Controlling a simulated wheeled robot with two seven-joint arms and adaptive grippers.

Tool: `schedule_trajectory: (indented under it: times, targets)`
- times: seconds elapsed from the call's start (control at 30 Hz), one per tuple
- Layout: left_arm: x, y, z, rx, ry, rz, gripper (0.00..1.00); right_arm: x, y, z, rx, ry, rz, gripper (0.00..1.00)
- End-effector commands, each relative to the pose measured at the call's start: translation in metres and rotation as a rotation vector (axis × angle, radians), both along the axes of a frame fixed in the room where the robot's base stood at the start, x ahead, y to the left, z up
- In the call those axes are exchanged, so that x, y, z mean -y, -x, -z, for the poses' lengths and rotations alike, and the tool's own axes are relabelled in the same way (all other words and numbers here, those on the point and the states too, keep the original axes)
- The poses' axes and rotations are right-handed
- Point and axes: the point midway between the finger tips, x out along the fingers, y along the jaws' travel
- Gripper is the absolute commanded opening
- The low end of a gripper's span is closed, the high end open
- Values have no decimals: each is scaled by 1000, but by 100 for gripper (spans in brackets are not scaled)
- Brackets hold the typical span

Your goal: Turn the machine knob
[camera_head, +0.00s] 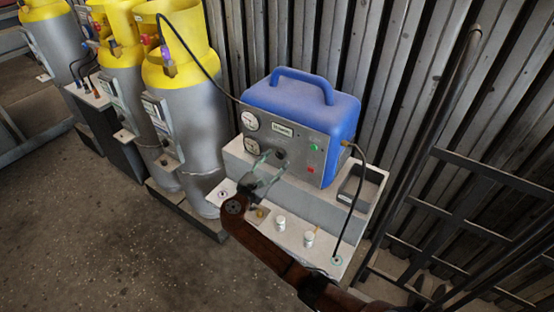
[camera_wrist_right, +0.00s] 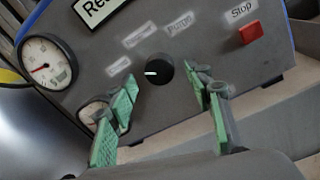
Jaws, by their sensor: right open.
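The blue machine (camera_head: 302,103) has a grey front panel. Its round black knob (camera_wrist_right: 159,72) with a white pointer mark shows in the right wrist view, with small labels around it; the pointer faces left. The knob (camera_head: 281,154) is small in the head view. My right gripper (camera_head: 266,168) is open in front of the panel. In the right wrist view its green-padded fingers (camera_wrist_right: 163,84) stand apart, one on each side of the knob, with nothing between them. Neither finger visibly touches the knob. My left gripper is out of view.
Two gauges (camera_head: 251,121) sit on the panel's left, and a red Stop button (camera_wrist_right: 250,32) is to the knob's right. White jars (camera_head: 280,222) stand on the lower shelf beside my arm. Yellow-topped cylinders (camera_head: 182,95) stand left; a black railing (camera_head: 470,205) is right.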

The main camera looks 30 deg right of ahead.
Motion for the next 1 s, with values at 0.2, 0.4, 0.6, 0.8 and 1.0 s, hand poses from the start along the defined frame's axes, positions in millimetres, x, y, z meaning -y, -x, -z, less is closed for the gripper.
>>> schedule_trajectory:
  times: [0.2,0.4,0.6,0.8,1.0]
  targets:
    - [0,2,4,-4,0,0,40,18,-9,1,0,-1,0,47]
    - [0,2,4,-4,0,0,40,20,-10,0,0,-1,0,47]
    - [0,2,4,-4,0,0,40,20,-10,0,0,-1,0,40]
    - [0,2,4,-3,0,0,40,20,-9,0,0,-2,1,26]
    - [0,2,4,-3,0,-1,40,20,-9,0,0,-2,1,12]
